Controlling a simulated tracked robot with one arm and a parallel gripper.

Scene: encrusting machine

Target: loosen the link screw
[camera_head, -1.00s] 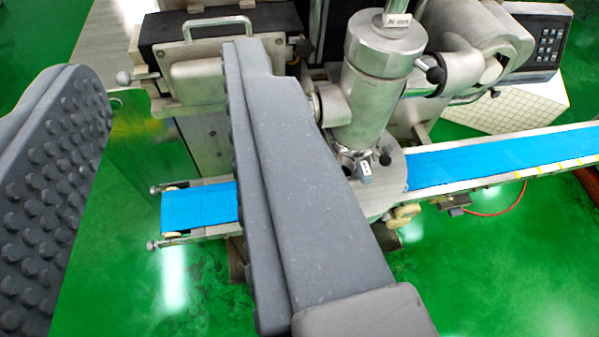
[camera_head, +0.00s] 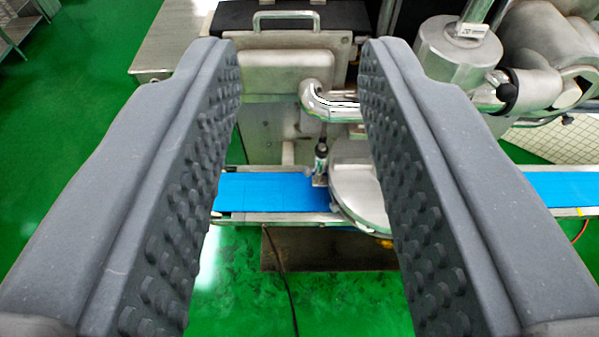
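My gripper (camera_head: 300,62) is open and empty. Its two dark grey studded fingers reach forward from the lower corners over the machine. Between the fingers, a bent shiny pipe (camera_head: 325,103) is seen, with a small upright metal fitting (camera_head: 320,163) with a dark stem below it. I cannot tell which of these parts is the link screw. The right finger hides part of the machine between the pipe and the cylinder.
A blue conveyor belt (camera_head: 265,192) runs across below, past a round metal disc (camera_head: 358,200). A metal door with a handle (camera_head: 285,18) is behind the fingertips. A metal table (camera_head: 165,50) stands at the left. Green floor (camera_head: 90,110) is free at the left.

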